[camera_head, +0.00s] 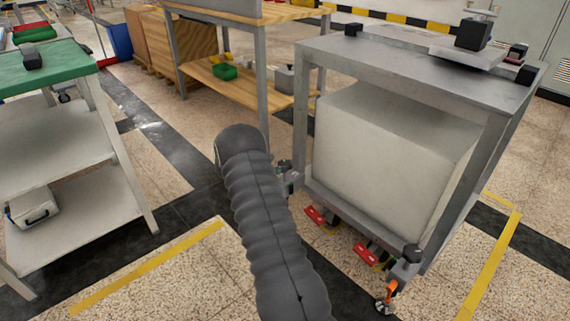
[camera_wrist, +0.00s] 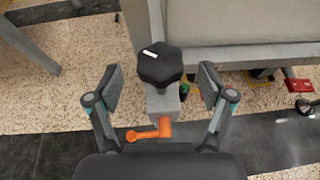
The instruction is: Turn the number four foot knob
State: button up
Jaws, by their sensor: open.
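A black lobed foot knob (camera_wrist: 160,66) with a small white mark on top sits on a grey bracket (camera_wrist: 161,100) in the wrist view. Any number on it is not readable. An orange lever (camera_wrist: 150,132) sticks out to the left below the bracket. My gripper (camera_wrist: 160,86) is open, with one finger on each side of the knob and bracket and visible gaps to both. Whether the fingers are level with the knob is unclear. In the head view my grey-sleeved arm reaches toward the frame's left foot (camera_head: 287,178); my gripper is not clearly seen there.
The grey metal frame (camera_head: 365,57) holds a large pale block (camera_head: 385,150). Its right foot has another black knob (camera_head: 412,253) and an orange lever (camera_head: 393,287). Red pedals (camera_head: 368,253) lie under the frame. A wooden bench (camera_head: 250,85) stands behind. Floor is open at left.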

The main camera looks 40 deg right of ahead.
aim_at(284, 163)
jog(key=shift+x, duration=2.35)
jog(key=c, duration=1.2)
jog(key=shift+o, duration=0.2)
